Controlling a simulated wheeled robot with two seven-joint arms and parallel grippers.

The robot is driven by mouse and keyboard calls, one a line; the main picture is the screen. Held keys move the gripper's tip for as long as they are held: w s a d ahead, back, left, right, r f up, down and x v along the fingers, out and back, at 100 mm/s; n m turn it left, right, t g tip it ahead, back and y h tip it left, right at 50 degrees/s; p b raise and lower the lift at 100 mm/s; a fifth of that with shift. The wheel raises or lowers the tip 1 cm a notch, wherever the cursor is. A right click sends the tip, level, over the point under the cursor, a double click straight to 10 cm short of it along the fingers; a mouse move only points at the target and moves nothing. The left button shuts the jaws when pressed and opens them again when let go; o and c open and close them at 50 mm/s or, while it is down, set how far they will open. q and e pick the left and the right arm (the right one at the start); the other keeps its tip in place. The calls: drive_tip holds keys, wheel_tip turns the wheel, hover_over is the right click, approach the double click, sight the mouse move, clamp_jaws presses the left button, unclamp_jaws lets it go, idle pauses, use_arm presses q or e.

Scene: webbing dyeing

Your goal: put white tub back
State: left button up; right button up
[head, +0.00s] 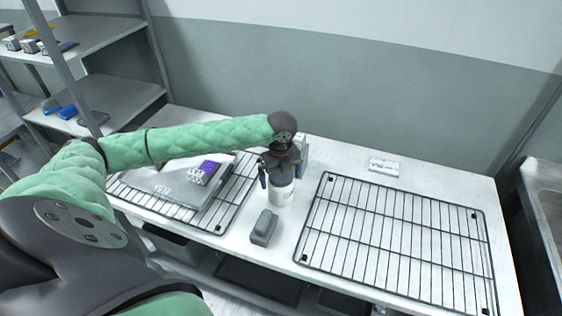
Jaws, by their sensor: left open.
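The white tub (281,194) stands upright on the white table (336,158), between the two wire racks. My left gripper (280,176) is directly over it, pointing down, with its fingers apart at either side of the tub's upper part. The gripper hides the tub's top. I cannot tell whether the fingers touch it. My right gripper is not in view.
A dark grey block (264,228) lies just in front of the tub. An empty wire rack (392,240) fills the table's right side. Shelves (105,103) stand at left.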

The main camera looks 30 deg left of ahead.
use_arm(q)
wheel_tip(320, 180, up, 9)
drive_tip(key=b, duration=0.3)
drive_tip(key=shift+r, duration=0.55)
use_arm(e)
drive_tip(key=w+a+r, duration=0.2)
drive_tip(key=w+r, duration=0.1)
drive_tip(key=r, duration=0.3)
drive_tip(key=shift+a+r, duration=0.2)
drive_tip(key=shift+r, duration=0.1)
